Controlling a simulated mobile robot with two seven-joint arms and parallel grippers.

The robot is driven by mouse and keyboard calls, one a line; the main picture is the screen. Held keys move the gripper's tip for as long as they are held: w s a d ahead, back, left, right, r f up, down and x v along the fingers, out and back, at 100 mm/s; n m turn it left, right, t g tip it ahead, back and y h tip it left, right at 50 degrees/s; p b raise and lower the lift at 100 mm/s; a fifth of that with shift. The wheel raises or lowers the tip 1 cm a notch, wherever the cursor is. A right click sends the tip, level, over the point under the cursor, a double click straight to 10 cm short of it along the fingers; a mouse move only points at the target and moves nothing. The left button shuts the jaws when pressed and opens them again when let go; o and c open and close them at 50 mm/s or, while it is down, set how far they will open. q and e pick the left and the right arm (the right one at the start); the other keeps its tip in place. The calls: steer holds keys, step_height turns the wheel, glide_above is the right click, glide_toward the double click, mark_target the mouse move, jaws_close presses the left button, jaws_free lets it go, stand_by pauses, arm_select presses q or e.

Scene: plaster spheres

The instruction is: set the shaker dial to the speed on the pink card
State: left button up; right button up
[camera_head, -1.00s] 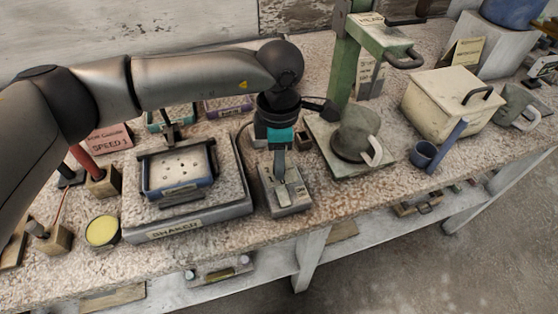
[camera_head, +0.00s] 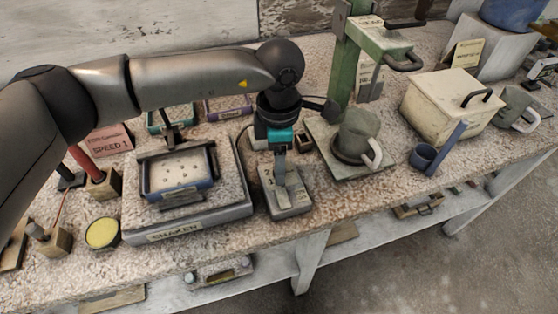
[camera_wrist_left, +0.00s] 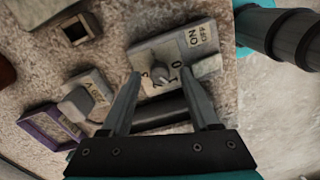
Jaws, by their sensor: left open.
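The pink card (camera_head: 112,142) stands at the back left and reads "SPEED 1". The shaker (camera_head: 190,222) carries a blue-rimmed tray. The grey dial box (camera_head: 288,203) sits just right of the shaker, partly covered by my left gripper (camera_head: 282,181). In the left wrist view the dial knob (camera_wrist_left: 162,76) has numbers around it, among them 2, 1 and 0. My left gripper (camera_wrist_left: 162,73) is open over the box, with one finger on each side of the knob. I cannot tell whether the fingers touch it. My right gripper is in neither view.
A green press (camera_head: 347,65) and a grey lidded pot (camera_head: 357,135) stand right of the dial box. A cream box (camera_head: 438,105) and a blue cup (camera_head: 424,156) are farther right. A yellow-topped jar (camera_head: 102,232) stands left of the shaker. The bench's front edge is near the dial box.

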arm_select(q)
step_height(320, 180, up, 15)
steer(key=p, duration=0.1)
steer(key=shift+f, duration=0.2)
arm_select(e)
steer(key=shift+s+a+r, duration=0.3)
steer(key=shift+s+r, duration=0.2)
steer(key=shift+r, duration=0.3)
arm_select(q)
steer(key=shift+p, duration=0.3)
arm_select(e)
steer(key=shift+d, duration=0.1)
